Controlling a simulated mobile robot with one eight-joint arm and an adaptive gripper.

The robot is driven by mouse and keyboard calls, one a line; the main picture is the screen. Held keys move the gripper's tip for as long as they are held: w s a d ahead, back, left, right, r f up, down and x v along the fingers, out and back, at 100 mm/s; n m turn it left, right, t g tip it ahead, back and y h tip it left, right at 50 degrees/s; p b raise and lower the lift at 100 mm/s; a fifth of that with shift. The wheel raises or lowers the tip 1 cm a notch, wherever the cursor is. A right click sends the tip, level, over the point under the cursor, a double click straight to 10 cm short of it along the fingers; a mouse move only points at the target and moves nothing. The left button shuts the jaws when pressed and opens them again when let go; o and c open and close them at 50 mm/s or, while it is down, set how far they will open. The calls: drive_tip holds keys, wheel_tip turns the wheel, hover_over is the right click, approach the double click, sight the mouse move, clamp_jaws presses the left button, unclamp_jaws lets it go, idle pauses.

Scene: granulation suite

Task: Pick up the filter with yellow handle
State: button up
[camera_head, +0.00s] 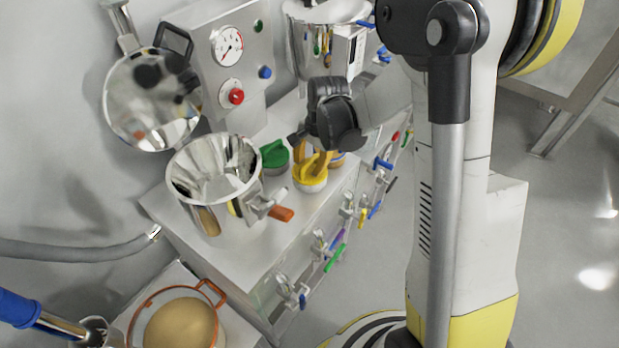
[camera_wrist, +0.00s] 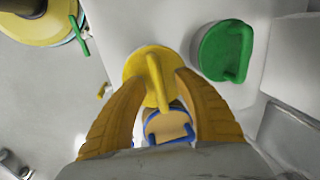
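The filter with yellow handle (camera_head: 309,183) stands on the steel bench top, a round yellow cap with a raised bar. It also shows in the wrist view (camera_wrist: 136,64), its bar pointing towards my gripper (camera_wrist: 160,79). My gripper is open, its two orange-yellow fingers on either side of the near end of the bar. A gap shows between the fingers; I cannot tell whether either touches the bar. In the head view my gripper (camera_head: 310,150) is directly over the filter and partly hides it.
A green-handled filter (camera_head: 274,154) stands close by on the left. A blue-handled filter (camera_wrist: 167,127) sits between and beneath my fingers in the wrist view. A steel pot (camera_head: 213,175) stands left of them on the bench (camera_head: 245,250). Clamps with coloured handles line the bench's front.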

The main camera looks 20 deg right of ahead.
drive_tip(key=shift+r, duration=0.1)
clamp_jaws()
